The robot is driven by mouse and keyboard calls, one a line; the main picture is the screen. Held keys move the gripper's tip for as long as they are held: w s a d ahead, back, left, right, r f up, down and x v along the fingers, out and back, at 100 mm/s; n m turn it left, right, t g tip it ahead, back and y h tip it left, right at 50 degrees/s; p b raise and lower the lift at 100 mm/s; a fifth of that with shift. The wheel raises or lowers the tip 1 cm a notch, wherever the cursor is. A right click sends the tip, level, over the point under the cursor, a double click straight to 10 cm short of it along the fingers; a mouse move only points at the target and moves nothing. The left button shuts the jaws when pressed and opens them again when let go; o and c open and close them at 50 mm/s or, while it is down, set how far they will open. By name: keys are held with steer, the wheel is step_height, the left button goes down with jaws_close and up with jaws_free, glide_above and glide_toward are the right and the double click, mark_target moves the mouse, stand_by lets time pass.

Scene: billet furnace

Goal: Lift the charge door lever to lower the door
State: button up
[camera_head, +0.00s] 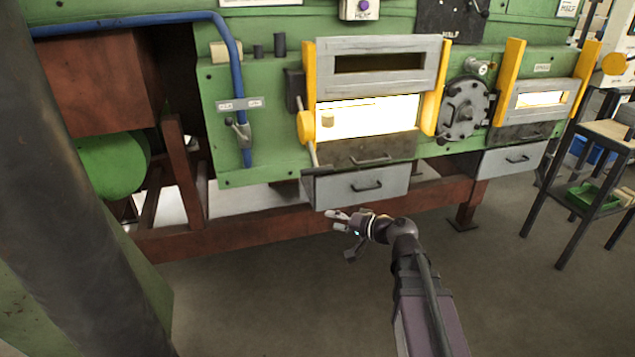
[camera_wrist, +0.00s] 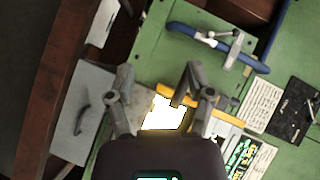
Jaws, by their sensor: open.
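The grey charge door (camera_head: 345,85) is raised between yellow posts, above a bright furnace opening (camera_head: 367,117), which also glows in the wrist view (camera_wrist: 160,118). A grey lever rod (camera_head: 313,156) hangs down from a yellow round hub (camera_head: 306,127) at the left post. I cannot clearly make out this rod in the wrist view. My gripper (camera_head: 336,221) is open and empty, below and in front of the grey drawer (camera_head: 345,185), apart from the lever. Its two fingers spread apart in the wrist view (camera_wrist: 158,82).
A smaller lever (camera_head: 238,130) sits beside a blue pipe (camera_head: 240,75) under small labels; it shows in the wrist view (camera_wrist: 215,38). A rust-red beam (camera_head: 240,232) runs below. Floor in front is clear.

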mark_target(320, 173)
steer(key=w+d+r+m+t+y+b, duration=0.1)
steer(key=w+d+r+m+t+b, duration=0.1)
steer(key=w+m+t+b, duration=0.3)
steer(key=shift+w+d+r+m+t, duration=0.2)
steer(key=shift+w+d+m+t, duration=0.35)
steer(key=shift+d+m+t, duration=0.5)
steer(key=shift+w+a+n, duration=0.1)
steer(key=shift+a+n, duration=0.2)
steer(key=shift+n, duration=0.05)
steer(key=p+x, duration=0.2)
steer(key=x, duration=1.1)
steer(key=shift+w+a+r+p, duration=0.1)
steer(key=shift+w+a+p, duration=0.1)
steer(key=shift+p, duration=0.1)
steer(key=shift+r, duration=0.1)
jaws_close()
